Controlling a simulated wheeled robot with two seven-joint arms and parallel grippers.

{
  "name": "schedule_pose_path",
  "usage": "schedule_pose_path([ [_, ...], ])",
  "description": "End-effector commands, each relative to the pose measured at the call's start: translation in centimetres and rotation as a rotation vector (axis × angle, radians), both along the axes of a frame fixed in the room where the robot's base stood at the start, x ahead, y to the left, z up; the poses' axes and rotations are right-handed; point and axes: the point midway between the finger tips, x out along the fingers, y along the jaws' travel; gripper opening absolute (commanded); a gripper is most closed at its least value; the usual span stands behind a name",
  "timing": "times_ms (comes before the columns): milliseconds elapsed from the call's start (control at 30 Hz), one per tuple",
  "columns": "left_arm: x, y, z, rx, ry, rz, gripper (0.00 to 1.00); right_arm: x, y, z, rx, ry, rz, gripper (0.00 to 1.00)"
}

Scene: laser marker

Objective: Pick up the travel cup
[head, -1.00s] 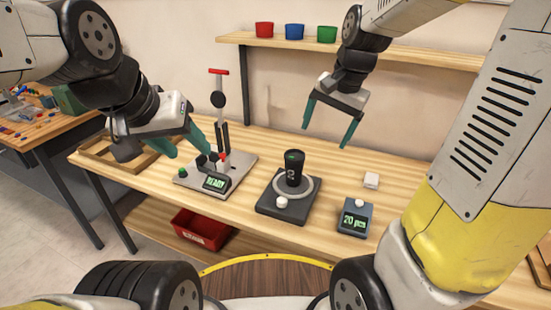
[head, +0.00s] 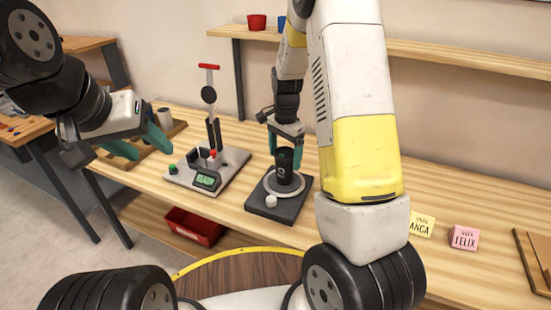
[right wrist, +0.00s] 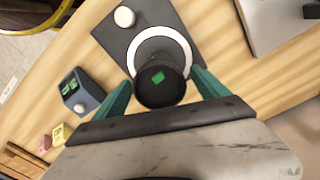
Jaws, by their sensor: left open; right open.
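The black travel cup (head: 286,166) stands upright on a dark square base with a pale ring (head: 268,205). In the right wrist view the cup (right wrist: 158,88) is seen from above, with a green mark on its lid. My right gripper (head: 285,150) is open, with its fingers on either side of the cup's upper part. In the right wrist view the open right gripper (right wrist: 160,92) has the cup between its fingers, with a gap visible on the right; contact on the left is unclear. My left gripper (head: 143,144) is open and empty, left of the press.
A lever press (head: 208,170) with a small display stands left of the cup. A yellow tag (head: 421,226) and a pink tag (head: 464,238) stand at the right. A red bin (head: 194,226) sits on the lower shelf. My right arm hides part of the table.

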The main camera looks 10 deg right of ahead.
Motion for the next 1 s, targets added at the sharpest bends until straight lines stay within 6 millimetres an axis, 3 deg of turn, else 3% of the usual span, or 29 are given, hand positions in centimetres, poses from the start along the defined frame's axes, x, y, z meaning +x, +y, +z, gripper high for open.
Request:
schedule_pose_path([
  [167, 0.0, 0.0, 0.0, 0.000, 0.000, 0.000, 0.51, -0.1, 0.0, -2.1, 0.000, 0.001, 0.000, 0.84],
  [433, 0.0, 0.0, 0.0, 0.000, 0.000, 0.000, 0.51, 0.0, 0.0, -2.3, 0.000, 0.000, 0.001, 0.84],
  [633, 0.0, 0.0, 0.0, 0.000, 0.000, 0.000, 0.51, 0.0, 0.0, -2.3, 0.000, 0.000, 0.001, 0.47],
  [1000, 0.0, 0.0, 0.0, 0.000, 0.000, 0.000, 0.51, 0.0, 0.0, -2.0, 0.000, -0.002, 0.001, 0.47],
])
